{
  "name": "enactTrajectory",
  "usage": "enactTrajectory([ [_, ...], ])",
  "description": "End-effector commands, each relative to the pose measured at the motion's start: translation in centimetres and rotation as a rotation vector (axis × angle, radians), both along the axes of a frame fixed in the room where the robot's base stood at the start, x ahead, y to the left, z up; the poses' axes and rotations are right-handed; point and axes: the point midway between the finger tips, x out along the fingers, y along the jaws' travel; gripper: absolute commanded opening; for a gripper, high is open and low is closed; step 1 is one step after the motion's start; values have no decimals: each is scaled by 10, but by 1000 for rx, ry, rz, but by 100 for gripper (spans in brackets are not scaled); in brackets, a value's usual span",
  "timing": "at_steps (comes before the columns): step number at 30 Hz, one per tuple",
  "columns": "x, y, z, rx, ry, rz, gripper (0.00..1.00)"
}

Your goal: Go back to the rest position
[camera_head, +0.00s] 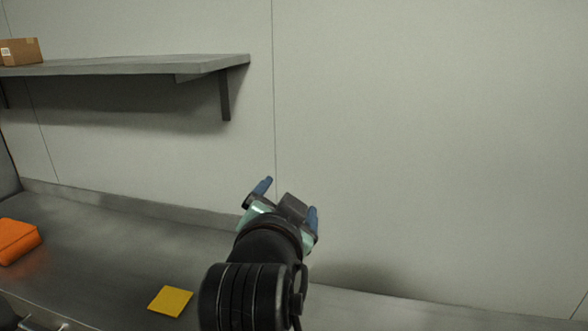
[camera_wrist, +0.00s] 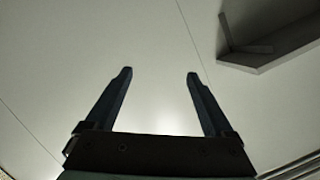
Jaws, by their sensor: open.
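My gripper (camera_head: 288,200) is raised over the grey counter in the head view, with its two blue fingers apart. In the wrist view my gripper (camera_wrist: 158,78) also shows its fingers spread, with nothing between them. Only the pale wall lies beyond the fingertips. My black arm covers part of the counter in the head view.
The grey counter (camera_head: 110,235) runs along the wall (camera_head: 430,130). A yellow square (camera_head: 170,300) and an orange object (camera_head: 17,241) lie on it. A wall shelf (camera_head: 130,66) at upper left holds a cardboard box (camera_head: 22,51). The wall area at right is bare.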

Motion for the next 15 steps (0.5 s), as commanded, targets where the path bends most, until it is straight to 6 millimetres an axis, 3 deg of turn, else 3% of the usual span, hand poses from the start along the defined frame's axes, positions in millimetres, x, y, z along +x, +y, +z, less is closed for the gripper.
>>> enactTrajectory([
  [1,-11,-4,39,-68,-124,23,88],
  [6,-69,-9,154,-318,-509,43,88],
  [10,-125,-10,215,-476,-743,1,88],
  [15,-176,-9,255,-594,-919,-57,88],
])
